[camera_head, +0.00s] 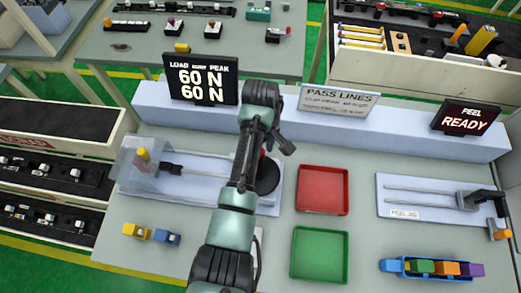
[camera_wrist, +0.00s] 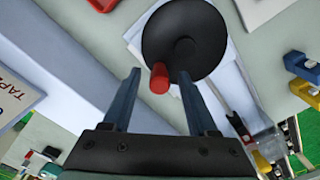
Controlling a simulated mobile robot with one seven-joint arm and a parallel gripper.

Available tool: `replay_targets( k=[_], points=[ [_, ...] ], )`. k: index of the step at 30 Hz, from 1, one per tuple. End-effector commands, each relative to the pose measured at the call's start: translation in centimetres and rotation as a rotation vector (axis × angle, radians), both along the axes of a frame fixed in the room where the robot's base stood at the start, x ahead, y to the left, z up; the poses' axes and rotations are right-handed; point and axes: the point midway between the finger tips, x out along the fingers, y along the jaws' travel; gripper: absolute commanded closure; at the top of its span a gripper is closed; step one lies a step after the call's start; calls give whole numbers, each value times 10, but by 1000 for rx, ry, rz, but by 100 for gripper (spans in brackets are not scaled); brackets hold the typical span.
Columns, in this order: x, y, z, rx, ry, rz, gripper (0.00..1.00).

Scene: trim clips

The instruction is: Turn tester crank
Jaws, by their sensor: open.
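The tester crank is a black disc (camera_wrist: 184,38) with a red handle (camera_wrist: 159,78) standing off its face near the rim. In the head view the disc (camera_head: 268,178) shows partly behind my arm, at the right end of the tester base (camera_head: 205,197). My gripper (camera_wrist: 160,75) is open, with one finger on each side of the red handle in the wrist view. I cannot tell whether either finger touches it. The tester display (camera_head: 200,79) reads 60 N for both load and peak. A yellow piece (camera_head: 143,155) sits at the tester's left end by a clear guard.
A red tray (camera_head: 323,167) and a green tray (camera_head: 344,254) lie right of the crank. A peel jig (camera_head: 420,212) stands further right, its display (camera_head: 465,118) reading READY. Yellow (camera_head: 135,231) and blue (camera_head: 167,238) clips lie at front left. A blue tray (camera_head: 394,266) holds coloured clips.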

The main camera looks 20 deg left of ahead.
Motion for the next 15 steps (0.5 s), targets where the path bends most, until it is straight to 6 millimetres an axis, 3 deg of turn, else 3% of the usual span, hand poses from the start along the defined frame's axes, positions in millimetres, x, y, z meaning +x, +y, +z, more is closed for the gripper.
replay_targets(
  k=[6, 14, 15],
  points=[
    [0, 0, -14, 0, 0, 0, 41],
    [0, 0, -15, 0, -1, 0, 41],
    [0, 0, -15, 0, -1, 0, 48]
  ],
)
